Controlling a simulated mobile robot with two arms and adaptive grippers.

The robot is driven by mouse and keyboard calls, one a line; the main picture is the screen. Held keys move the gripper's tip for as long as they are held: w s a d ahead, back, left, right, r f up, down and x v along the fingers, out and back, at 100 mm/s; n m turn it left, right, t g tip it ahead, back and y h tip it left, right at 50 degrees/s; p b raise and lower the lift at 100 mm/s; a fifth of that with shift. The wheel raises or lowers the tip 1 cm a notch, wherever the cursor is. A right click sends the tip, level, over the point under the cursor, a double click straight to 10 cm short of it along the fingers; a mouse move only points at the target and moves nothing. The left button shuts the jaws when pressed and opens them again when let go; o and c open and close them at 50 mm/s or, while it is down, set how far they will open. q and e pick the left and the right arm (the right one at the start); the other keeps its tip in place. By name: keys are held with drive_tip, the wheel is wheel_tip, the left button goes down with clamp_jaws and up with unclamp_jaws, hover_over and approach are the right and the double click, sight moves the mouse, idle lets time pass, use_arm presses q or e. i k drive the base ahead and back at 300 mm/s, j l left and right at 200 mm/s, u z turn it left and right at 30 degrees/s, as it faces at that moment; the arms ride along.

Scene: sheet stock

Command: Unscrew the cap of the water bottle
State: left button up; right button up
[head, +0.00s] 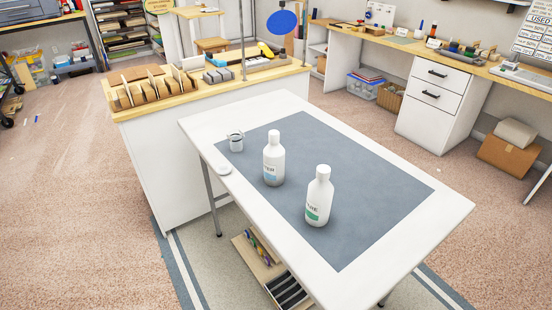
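Two white bottles with white caps stand upright on the grey mat (385,205) of the white table (440,215). One bottle has a pale blue label (273,163) and stands left of the middle. The other has a green label (319,198) and stands nearer, to its right. The lettering is too small to read surely, so I cannot tell which is the water bottle. Both caps, the left cap (274,136) and the right cap (323,171), sit on their bottles. Neither of my grippers is in view.
A small grey-white cup (236,142) stands at the mat's left corner. A wooden-topped counter (210,92) stands close behind the table. The mat's right half is clear.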

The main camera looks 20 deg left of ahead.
sight(274, 155)
drive_tip(key=j+z, duration=0.15)
drive_tip(key=z, duration=0.25)
drive_tip(key=i+j+z, duration=0.1)
drive_tip(key=j+z, duration=0.15)
drive_tip(key=z, duration=0.15)
drive_tip(key=j+z, duration=0.3)
drive_tip(key=j, duration=0.8)
drive_tip(key=j+z, duration=0.25)
drive_tip(key=j, duration=0.9)
